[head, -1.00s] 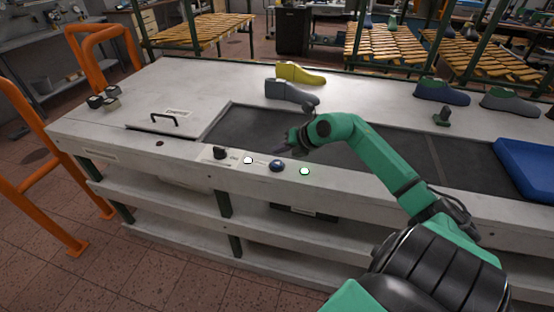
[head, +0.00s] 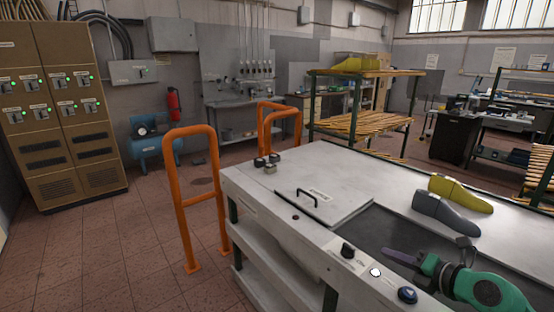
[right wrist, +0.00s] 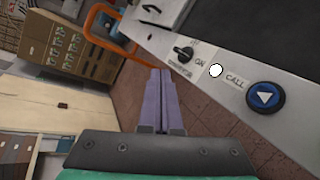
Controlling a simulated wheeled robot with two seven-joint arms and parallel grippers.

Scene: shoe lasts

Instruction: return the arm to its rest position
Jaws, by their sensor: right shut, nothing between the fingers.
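My right gripper (head: 402,257) is at the lower right of the head view, over the dark belt by the workbench's front edge. In the right wrist view its two purple fingers (right wrist: 163,100) lie together, shut and empty. The knob (head: 347,250), white button (head: 375,272) and blue button (head: 407,295) also show in the head view, just left of and below the gripper. My left gripper is not in view.
A grey shoe last (head: 445,214) and a yellow one (head: 461,194) lie on the workbench (head: 290,168) behind my right arm. Orange guard rails (head: 187,198) stand at the bench's left end. Open tiled floor (head: 110,255) lies to the left. A slatted rack (head: 362,122) stands behind.

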